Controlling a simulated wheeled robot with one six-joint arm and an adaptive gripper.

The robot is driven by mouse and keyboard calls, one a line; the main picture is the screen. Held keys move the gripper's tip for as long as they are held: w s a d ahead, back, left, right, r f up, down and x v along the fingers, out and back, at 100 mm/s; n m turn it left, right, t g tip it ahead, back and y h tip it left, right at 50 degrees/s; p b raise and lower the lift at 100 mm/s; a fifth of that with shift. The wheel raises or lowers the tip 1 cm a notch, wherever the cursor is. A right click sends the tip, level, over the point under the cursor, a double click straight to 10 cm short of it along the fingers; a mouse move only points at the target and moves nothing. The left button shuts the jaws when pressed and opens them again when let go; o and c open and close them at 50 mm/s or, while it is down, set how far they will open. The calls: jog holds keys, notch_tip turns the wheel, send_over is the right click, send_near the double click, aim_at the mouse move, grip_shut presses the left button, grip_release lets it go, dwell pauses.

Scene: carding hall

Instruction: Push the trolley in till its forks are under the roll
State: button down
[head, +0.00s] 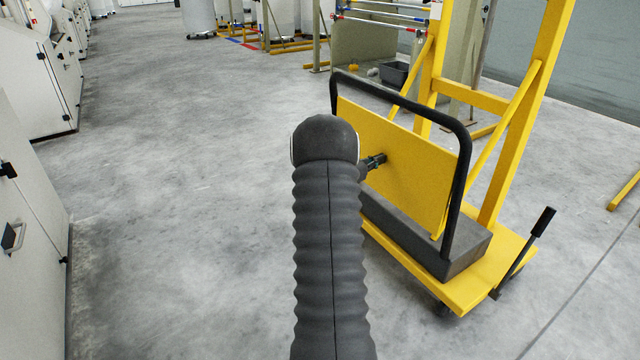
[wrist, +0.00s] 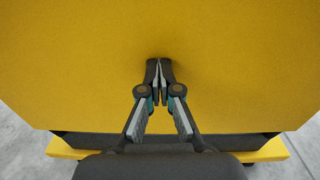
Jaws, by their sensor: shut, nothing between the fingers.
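The yellow trolley (head: 400,165) stands at right of centre in the head view, with a black tube handle (head: 461,170) around its upright panel. My gripper (head: 380,160) is at the near face of this panel, partly hidden by my arm. In the wrist view the yellow panel (wrist: 80,70) fills most of the picture. My gripper (wrist: 159,65) is shut and empty there, its fingertips pointing at the panel and touching it or very close. The trolley's forks cannot be made out.
A lever with a black grip (head: 543,222) sticks out at the trolley's right. Pale machine cabinets (head: 30,190) line the left. Yellow floor pieces (head: 624,190) lie at far right. A dark bin (head: 397,73) stands behind the trolley. The floor at centre left is clear.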

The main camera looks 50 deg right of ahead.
aim_at(391, 156)
jog(key=shift+s+d, duration=0.1)
jog(key=shift+d, duration=0.05)
jog(key=shift+b+x, duration=0.3)
jog(key=shift+x, duration=2.05)
jog(key=s+x, duration=0.1)
jog(key=x, duration=0.6)
jog(key=shift+s+b, duration=0.15)
jog(key=shift+b, duration=0.15)
jog(key=shift+d, duration=0.1)
